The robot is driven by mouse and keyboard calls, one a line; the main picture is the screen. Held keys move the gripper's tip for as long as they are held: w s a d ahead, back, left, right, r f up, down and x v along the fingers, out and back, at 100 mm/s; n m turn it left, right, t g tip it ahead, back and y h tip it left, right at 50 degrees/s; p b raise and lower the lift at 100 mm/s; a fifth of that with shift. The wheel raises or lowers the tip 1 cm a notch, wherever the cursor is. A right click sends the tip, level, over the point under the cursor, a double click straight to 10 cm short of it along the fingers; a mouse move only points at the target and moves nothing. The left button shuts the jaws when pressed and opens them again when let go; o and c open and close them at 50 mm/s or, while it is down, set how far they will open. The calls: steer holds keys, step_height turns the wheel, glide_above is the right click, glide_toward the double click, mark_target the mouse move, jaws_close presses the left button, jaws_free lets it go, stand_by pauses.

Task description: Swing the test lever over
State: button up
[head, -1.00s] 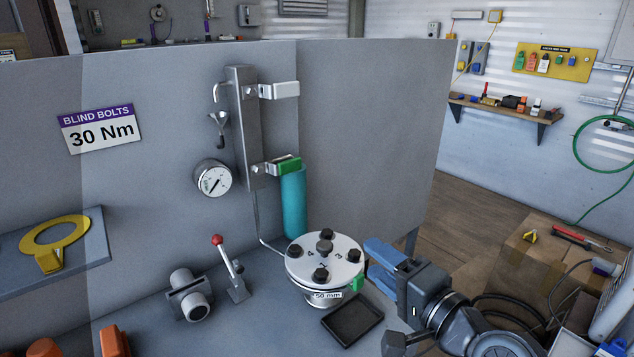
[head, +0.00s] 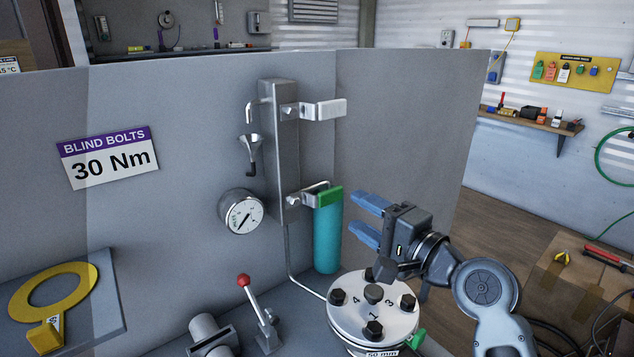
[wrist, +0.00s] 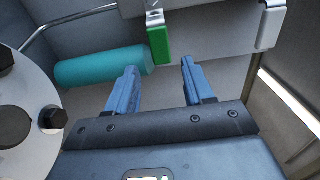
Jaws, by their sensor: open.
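A lever with a red ball knob (head: 243,281) stands on the bench, tilted up to the left from a small grey base. A second, silver lever with a green end (head: 330,196) sticks out right from the lower part of a grey upright panel (head: 281,150); its green end also shows in the wrist view (wrist: 160,46). No label shows which is the test lever. My gripper (head: 360,217) is open and empty, fingers pointing left, right of a teal cylinder (head: 327,238) and apart from it. In the wrist view the green end lies ahead, between the fingertips (wrist: 159,72).
A round bolted flange (head: 373,316) stands below my gripper. A pressure gauge (head: 241,213) is left of the panel. A silver bracket-like handle (head: 325,109) sticks out above the green-ended one. A grey wall closes the back.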

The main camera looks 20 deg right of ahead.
mark_target(334, 197)
steer(key=shift+b+x, duration=0.35)
steer(key=shift+x, duration=2.95)
steer(key=shift+w+a, duration=0.1)
steer(key=c, duration=0.8)
